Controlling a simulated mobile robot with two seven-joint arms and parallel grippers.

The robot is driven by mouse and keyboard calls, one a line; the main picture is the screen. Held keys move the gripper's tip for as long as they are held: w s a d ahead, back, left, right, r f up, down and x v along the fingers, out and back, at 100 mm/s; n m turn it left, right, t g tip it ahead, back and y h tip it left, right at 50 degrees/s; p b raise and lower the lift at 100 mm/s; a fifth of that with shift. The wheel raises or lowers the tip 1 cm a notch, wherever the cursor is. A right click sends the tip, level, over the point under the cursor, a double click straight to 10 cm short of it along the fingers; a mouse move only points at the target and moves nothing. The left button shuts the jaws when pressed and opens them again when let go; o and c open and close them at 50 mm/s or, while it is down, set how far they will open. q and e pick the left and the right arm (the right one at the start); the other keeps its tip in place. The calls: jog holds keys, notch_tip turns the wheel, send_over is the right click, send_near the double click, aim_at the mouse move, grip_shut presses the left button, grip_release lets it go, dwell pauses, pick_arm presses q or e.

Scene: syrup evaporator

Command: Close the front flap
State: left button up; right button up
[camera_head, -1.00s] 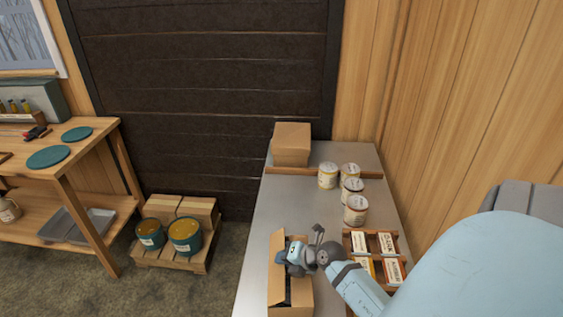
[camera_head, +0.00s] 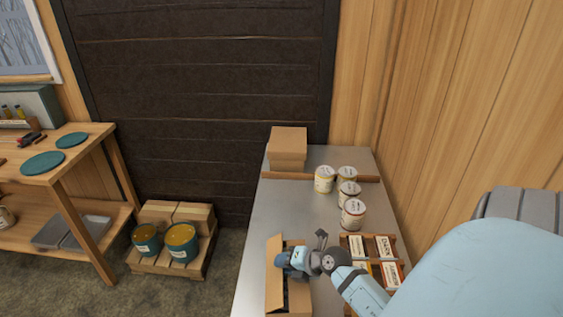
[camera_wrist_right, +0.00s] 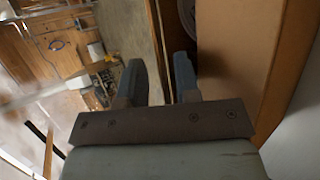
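An open cardboard box (camera_head: 289,305) stands on the metal table at the bottom of the head view. Its long left flap (camera_head: 272,274) stands up and leans outward. My right gripper (camera_head: 284,260) is at the far end of the box, over its opening. In the right wrist view, the two fingers of this gripper (camera_wrist_right: 161,78) are apart. A thin cardboard edge (camera_wrist_right: 156,40) shows between them, and a broad cardboard panel (camera_wrist_right: 240,55) is close on the right. I cannot tell whether the fingers touch the cardboard. My left gripper is not in view.
A wooden crate of labelled packs (camera_head: 351,243) stands close to the right of the box. Several white cans (camera_head: 352,214) stand farther back, with a closed carton (camera_head: 288,148) behind a wooden strip (camera_head: 345,177).

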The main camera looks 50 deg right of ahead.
jog(key=v, duration=0.6)
jog(key=shift+b, duration=0.35)
